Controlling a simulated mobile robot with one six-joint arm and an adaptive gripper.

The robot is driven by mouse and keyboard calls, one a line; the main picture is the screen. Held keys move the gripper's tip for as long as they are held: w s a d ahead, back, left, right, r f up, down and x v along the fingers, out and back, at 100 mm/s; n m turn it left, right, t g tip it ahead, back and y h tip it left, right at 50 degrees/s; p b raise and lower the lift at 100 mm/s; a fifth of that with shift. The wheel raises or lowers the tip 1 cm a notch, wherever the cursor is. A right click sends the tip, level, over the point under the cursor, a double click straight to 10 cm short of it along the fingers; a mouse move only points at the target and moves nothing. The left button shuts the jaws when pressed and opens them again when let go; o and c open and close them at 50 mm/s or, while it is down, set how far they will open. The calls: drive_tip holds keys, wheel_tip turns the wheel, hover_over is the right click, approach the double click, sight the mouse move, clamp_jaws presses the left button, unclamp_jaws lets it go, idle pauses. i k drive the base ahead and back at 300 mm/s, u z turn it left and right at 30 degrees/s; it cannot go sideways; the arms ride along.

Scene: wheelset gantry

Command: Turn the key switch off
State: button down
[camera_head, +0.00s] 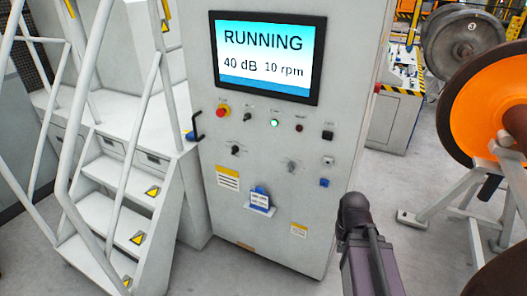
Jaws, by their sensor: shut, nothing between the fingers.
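The light grey control cabinet (205,75) stands in the middle, facing me. The screen (262,56) reads RUNNING, 40 dB, 10 rpm. A green lamp (274,123) looks lit. A dark, rounded part of my arm stands in front of the cabinet's lower right. I see no gripper fingers.
A red emergency button (222,111) and a dark red button (299,128) are on the panel. White stairs with railings (120,205) flank the cabinet at left. An orange wheel (480,100) on a grey stand (445,200) is at right. Grey floor lies between.

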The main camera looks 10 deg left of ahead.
sight(248, 116)
drive_tip(key=u, duration=0.05)
drive_tip(key=k, duration=1.35)
drive_tip(key=u, duration=0.4)
drive_tip(key=i, duration=1.7)
drive_tip(key=u, duration=0.1)
